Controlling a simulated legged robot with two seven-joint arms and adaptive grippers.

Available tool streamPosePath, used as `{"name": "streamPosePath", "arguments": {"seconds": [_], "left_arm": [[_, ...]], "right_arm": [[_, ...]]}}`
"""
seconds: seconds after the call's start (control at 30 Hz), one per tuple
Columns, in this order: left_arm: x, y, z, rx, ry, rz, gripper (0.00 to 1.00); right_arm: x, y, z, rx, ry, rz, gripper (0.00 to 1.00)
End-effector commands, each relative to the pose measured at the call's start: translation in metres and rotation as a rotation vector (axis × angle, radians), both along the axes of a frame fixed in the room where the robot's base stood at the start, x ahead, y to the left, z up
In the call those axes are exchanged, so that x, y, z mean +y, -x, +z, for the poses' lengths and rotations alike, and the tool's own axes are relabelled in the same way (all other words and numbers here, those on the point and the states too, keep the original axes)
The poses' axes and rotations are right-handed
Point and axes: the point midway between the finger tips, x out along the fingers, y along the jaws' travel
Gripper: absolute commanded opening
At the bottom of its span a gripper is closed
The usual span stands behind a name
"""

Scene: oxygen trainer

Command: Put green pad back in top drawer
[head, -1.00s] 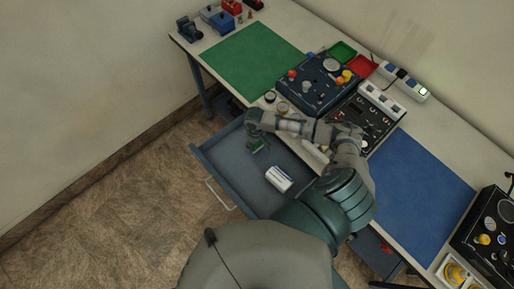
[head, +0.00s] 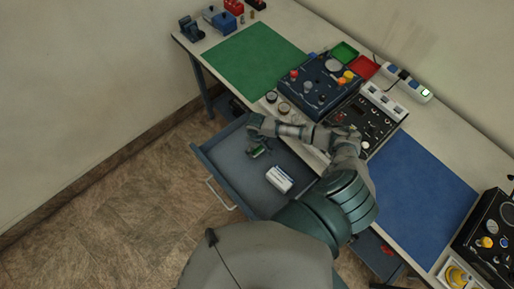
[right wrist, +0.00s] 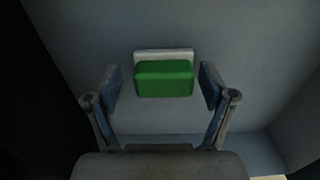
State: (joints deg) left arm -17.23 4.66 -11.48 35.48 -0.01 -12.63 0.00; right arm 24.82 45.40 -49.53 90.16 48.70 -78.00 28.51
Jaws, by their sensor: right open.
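The green pad (right wrist: 164,78) has a pale white layer along its far side. It is in the open drawer (head: 219,163) under the workbench, and in the head view it shows as a small green patch (head: 257,152). My right gripper (right wrist: 161,88) is open, with one finger on each side of the pad and a visible gap to each. In the head view the gripper hangs over the drawer, and its fingers are dark and small. I cannot tell how close the fingertips are to the drawer floor. My left gripper is not in view.
A white and blue box (head: 279,179) lies in the drawer near the pad. The bench above holds a green mat (head: 254,62), a blue mat (head: 415,195) and a dark control box (head: 320,86). My right arm crosses the drawer's bench side. The floor at left is clear.

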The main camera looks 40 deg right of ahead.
Motion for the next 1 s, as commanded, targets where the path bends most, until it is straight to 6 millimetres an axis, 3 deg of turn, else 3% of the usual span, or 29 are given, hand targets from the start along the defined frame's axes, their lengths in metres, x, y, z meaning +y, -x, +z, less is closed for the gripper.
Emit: {"name": "streamPosePath", "arguments": {"seconds": [0.17,0.6,0.77,1.0], "left_arm": [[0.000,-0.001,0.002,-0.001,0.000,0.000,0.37],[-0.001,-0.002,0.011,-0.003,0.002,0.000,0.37],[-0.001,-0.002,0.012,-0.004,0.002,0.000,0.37],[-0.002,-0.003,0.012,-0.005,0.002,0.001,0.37]], "right_arm": [[0.000,-0.001,0.017,-0.003,0.000,0.000,0.82],[0.001,-0.003,0.107,-0.003,0.000,0.000,0.82],[0.001,-0.002,0.120,0.000,-0.001,-0.001,0.82],[0.001,-0.002,0.122,0.000,-0.001,-0.001,0.82]]}}
